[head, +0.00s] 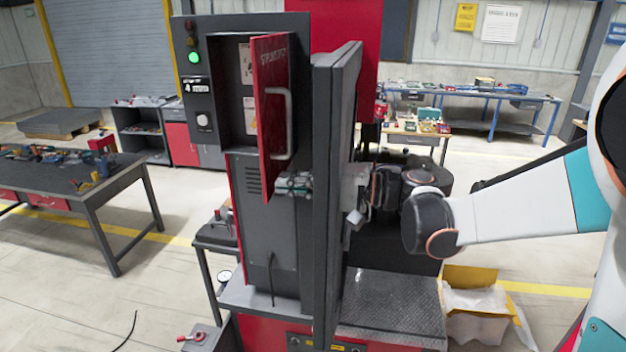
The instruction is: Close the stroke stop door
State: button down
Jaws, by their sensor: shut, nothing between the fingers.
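The stroke stop door (273,165) is a red panel with lettering at its top and a pale vertical bar handle (288,122). It stands open, swung out from the dark grey control cabinet (203,160), and shows labels inside the opening.
A treaded metal plate (393,300) lies below my arm. A yellow box (478,300) stands at right. A workbench (85,190) is at left, with open floor before it.

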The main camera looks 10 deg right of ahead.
jog(key=shift+w+a, duration=0.2)
jog(key=shift+a, duration=0.35)
jog(key=shift+a, duration=0.1)
